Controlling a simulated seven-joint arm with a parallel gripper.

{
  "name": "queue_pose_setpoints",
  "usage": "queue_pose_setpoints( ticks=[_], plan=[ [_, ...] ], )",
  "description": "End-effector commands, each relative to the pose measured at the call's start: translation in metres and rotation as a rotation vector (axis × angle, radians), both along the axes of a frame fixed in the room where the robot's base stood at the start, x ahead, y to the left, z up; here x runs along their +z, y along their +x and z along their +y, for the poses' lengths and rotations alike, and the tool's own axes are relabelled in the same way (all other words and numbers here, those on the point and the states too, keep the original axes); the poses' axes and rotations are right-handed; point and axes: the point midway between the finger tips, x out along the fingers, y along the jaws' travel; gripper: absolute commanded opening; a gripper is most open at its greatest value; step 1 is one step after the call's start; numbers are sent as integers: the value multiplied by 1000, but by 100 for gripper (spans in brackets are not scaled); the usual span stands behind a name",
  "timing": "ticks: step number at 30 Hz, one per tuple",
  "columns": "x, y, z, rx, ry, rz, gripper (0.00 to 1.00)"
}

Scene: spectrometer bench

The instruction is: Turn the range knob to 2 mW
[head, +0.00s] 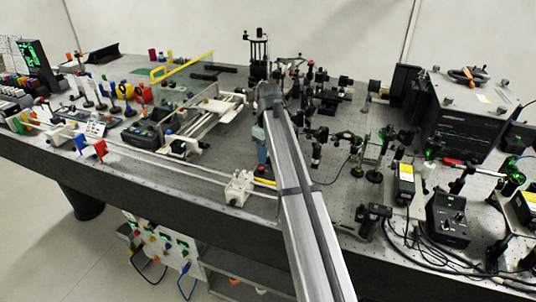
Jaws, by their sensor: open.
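My arm reaches up the middle of the picture over the bench, and its far end bends down on the left side. My gripper (263,170) is small and partly hidden by my own arm there; it is open, with nothing visible in it. A black control box (447,220) with small knobs on its face stands at the right front of the bench. I cannot read its markings or tell whether it carries the range knob. My gripper is well to the left of this box and apart from it.
A white rail device (238,188) lies near the front edge, just left of my arm. Optical posts crowd the bench right of my arm. A large black instrument (465,115) stands at the back right. Loose black cables (415,250) lie at the right front. Bare bench shows left of my arm.

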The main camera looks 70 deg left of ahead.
Motion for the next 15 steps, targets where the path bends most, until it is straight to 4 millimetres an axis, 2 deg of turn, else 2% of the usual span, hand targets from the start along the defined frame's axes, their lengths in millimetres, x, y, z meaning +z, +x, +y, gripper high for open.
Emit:
queue_pose_setpoints(
  ticks=[15],
  plan=[
    [94,0,1,0,2,0,45]
  ],
)
